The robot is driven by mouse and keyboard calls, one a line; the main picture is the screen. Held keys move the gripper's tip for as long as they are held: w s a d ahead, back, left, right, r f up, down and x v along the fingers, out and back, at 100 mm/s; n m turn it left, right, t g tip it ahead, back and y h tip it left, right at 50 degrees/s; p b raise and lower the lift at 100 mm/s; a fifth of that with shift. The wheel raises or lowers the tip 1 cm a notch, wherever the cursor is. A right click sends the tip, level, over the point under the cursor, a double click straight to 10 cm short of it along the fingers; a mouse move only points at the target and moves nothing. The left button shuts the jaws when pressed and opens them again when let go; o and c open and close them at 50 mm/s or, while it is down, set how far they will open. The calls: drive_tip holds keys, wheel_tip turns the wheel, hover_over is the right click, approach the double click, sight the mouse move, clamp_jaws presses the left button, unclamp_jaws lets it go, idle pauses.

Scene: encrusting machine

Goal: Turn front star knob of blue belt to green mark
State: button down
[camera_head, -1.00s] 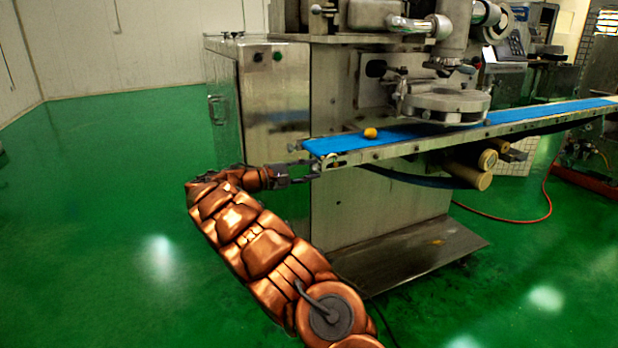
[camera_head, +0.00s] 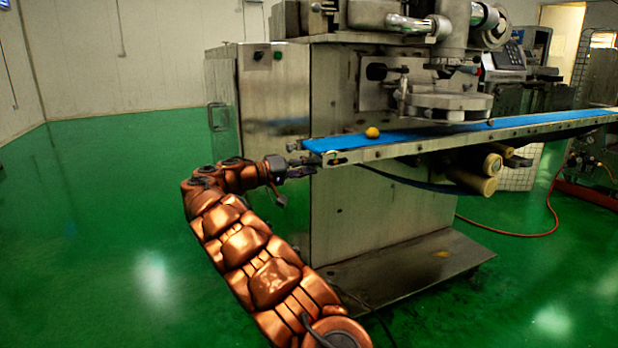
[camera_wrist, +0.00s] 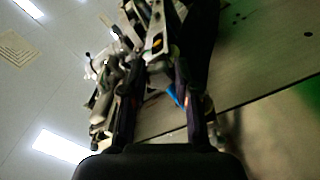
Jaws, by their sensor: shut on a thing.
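The blue belt (camera_head: 470,131) runs along the metal conveyor arm of the machine, with its near end at the left. My gripper (camera_head: 308,168) is at this near end, at the front corner below the belt surface. In the wrist view, its two dark fingers (camera_wrist: 157,85) reach up on either side of metal conveyor parts. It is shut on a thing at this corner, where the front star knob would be. The fingers and dark blur hide the knob's shape. I cannot make out the green mark. A small blue patch of belt (camera_wrist: 174,96) shows between the fingers.
A small yellow-orange ball (camera_head: 372,132) sits on the belt. The steel machine cabinet (camera_head: 270,110) stands behind my gripper. A metal base plate (camera_head: 410,268) juts out low in front. A red hose (camera_head: 520,235) lies on the right. The green floor at left is clear.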

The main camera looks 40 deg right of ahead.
drive_tip(key=m+b, duration=0.1)
drive_tip(key=m, duration=0.1)
drive_tip(key=m+b, duration=0.1)
drive_tip(key=b, duration=0.1)
drive_tip(key=shift+f+m, duration=0.35)
drive_tip(key=shift+m, duration=0.05)
drive_tip(key=m+b, duration=0.2)
drive_tip(key=shift+m, duration=0.3)
drive_tip(key=m, duration=0.2)
drive_tip(key=shift+r+m+b, duration=0.2)
drive_tip(key=shift+m+b, duration=0.1)
drive_tip(key=shift+b, duration=0.05)
drive_tip(key=shift+w+m, duration=0.15)
drive_tip(key=shift+m, duration=1.55)
drive_tip(key=c, duration=0.8)
unclamp_jaws()
drive_tip(key=shift+r, duration=0.1)
drive_tip(key=shift+c, duration=0.2)
